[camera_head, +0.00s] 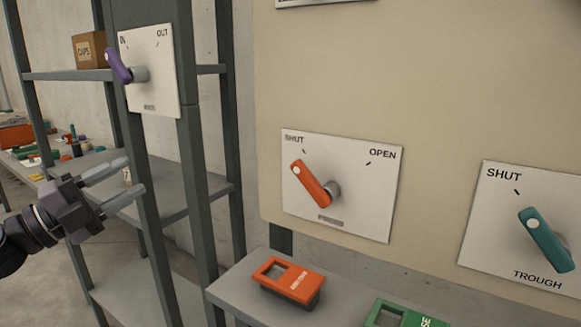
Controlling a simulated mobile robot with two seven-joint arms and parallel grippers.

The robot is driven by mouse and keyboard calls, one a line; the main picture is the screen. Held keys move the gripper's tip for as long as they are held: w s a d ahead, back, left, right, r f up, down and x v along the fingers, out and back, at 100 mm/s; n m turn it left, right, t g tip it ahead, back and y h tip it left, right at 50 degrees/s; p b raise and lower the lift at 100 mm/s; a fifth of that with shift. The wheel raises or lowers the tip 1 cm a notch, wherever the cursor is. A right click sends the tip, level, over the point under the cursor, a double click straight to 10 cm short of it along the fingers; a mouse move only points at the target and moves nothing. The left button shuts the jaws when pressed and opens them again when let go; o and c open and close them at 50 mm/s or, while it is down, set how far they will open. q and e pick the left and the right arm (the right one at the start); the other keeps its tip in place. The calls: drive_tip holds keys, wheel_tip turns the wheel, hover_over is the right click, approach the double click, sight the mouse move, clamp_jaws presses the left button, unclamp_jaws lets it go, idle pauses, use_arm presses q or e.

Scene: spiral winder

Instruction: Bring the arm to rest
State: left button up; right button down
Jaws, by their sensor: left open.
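My left gripper (124,184) is in the lower left of the head view, with its arm coming in from the left edge. Its two pale fingers are spread apart with nothing between them. They point right, in front of the grey shelf rack (172,205). My right gripper is out of the picture. The purple lever (118,66) on the IN/OUT plate (158,85) stands above the gripper, apart from it, and its tip points toward IN. The orange lever (309,184) on the SHUT/OPEN plate (362,215) points toward SHUT.
A teal lever (545,238) sits on the TROUGH plate (484,245) at right. An orange-topped block (289,281) and a green one (395,316) are on a grey ledge (235,290). A CAPS box (90,50) stands on the rack. Small items crowd a table (105,156) behind my gripper.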

use_arm(q)
drive_tip(key=s+d+f+n+y+p, duration=0.1)
drive_tip(key=s+d+f+n+y, duration=0.15)
drive_tip(key=f+n, duration=0.45)
drive_tip(key=s+d+f+n+t+y+p, duration=0.15)
drive_tip(key=f+n+y, duration=0.25)
drive_tip(key=f, duration=0.6)
drive_tip(key=s+d+f+n+y+p, duration=0.1)
drive_tip(key=s+f+n+y+p, duration=0.2)
drive_tip(key=f+n, duration=0.4)
drive_tip(key=s+d+f+n+g+y, duration=0.1)
drive_tip(key=s+d+f+n+g, duration=0.2)
drive_tip(key=s+f, duration=0.4)
drive_tip(key=s+d+f+n+g+y, duration=0.1)
drive_tip(key=s+d+f+n+g, duration=0.1)
drive_tip(key=s+f, duration=0.6)
drive_tip(key=shift+s+d+f+n+g+y+p, duration=0.15)
drive_tip(key=shift+s+d+n+g+y+p, duration=0.25)
drive_tip(key=shift+s+d+g, duration=0.35)
